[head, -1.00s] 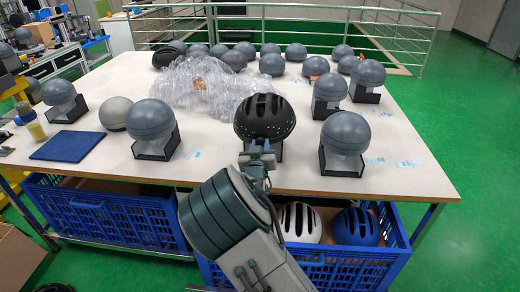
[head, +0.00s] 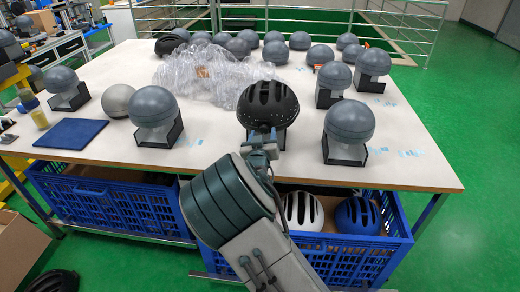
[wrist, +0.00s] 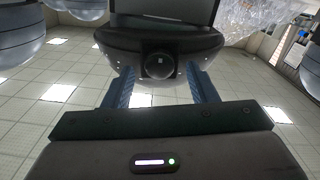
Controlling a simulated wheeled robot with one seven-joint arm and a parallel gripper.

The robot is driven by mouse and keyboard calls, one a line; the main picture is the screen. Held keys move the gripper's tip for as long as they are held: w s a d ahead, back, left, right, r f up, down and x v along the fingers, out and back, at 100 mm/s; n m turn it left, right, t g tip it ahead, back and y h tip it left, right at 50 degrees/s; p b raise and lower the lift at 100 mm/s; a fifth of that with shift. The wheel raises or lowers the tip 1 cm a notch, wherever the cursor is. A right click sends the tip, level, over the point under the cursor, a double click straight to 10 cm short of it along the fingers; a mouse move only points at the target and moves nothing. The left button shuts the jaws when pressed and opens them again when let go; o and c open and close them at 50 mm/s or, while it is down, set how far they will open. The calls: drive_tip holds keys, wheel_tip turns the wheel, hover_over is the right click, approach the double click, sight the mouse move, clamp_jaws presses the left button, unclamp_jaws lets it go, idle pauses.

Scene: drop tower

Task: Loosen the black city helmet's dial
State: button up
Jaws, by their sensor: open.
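The black helmet (head: 268,104) with long vents sits on a stand at the near middle of the white table. In the wrist view the helmet's dark rear band (wrist: 205,43) fills the top middle, and its round black dial (wrist: 160,65) faces me. My gripper (head: 261,147) is at the near side of the helmet, just below its rim. In the wrist view my gripper (wrist: 162,82) is open, with one blue finger on each side of the dial. I see gaps between the fingers and the dial. The arm hides part of the helmet's stand.
Grey domes on dark stands flank the helmet, one on the left (head: 154,107) and one on the right (head: 349,122). Crumpled clear plastic (head: 205,70) lies behind it. Blue crates (head: 105,212) stand under the table; the right one holds white and blue helmets.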

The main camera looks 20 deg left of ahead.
drive_tip(key=b+v, duration=0.1)
drive_tip(key=v, duration=1.1)
drive_tip(key=shift+s, duration=0.35)
drive_tip(key=shift+d, duration=0.1)
